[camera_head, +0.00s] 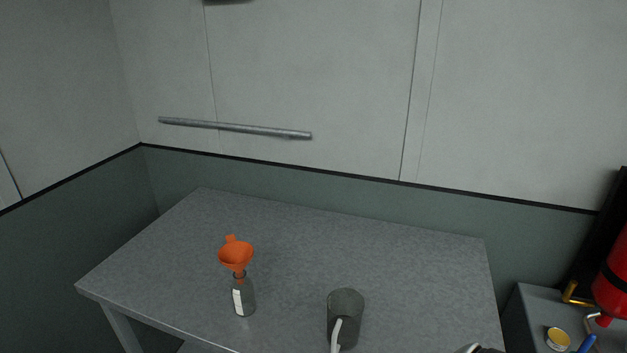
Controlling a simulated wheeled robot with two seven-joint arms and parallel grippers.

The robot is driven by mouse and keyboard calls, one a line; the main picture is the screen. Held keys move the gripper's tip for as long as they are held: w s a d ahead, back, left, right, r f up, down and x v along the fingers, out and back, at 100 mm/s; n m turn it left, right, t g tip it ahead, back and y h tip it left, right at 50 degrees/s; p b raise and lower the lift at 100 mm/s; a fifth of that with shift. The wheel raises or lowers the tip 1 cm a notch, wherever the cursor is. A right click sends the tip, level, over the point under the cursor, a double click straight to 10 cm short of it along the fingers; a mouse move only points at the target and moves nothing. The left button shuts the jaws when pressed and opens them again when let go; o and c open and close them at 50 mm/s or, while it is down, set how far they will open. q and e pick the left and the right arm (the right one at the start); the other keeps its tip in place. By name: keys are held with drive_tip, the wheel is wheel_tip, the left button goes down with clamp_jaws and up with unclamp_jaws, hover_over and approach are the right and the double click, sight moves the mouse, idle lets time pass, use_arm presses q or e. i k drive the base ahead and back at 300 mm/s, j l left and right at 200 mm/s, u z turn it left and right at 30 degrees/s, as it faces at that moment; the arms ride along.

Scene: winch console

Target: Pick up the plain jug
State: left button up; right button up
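A dark grey cylindrical jug (346,302) stands upright near the front edge of the grey table, right of the middle in the head view. A pale curved strip (337,333), which looks like its handle, runs down its near side. The jug looks plain, with no visible label. Neither of my grippers can be made out in the head view, and nothing is seen touching the jug.
A bottle (244,297) with a white label and an orange funnel (236,254) in its top stands left of the jug on the table (400,252). A small, cut-off light and dark object (472,349) shows at the bottom edge. A side surface holds a yellow-lidded tin (558,338).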

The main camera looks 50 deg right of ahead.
sight(346, 306)
drive_tip(key=z, duration=1.7)
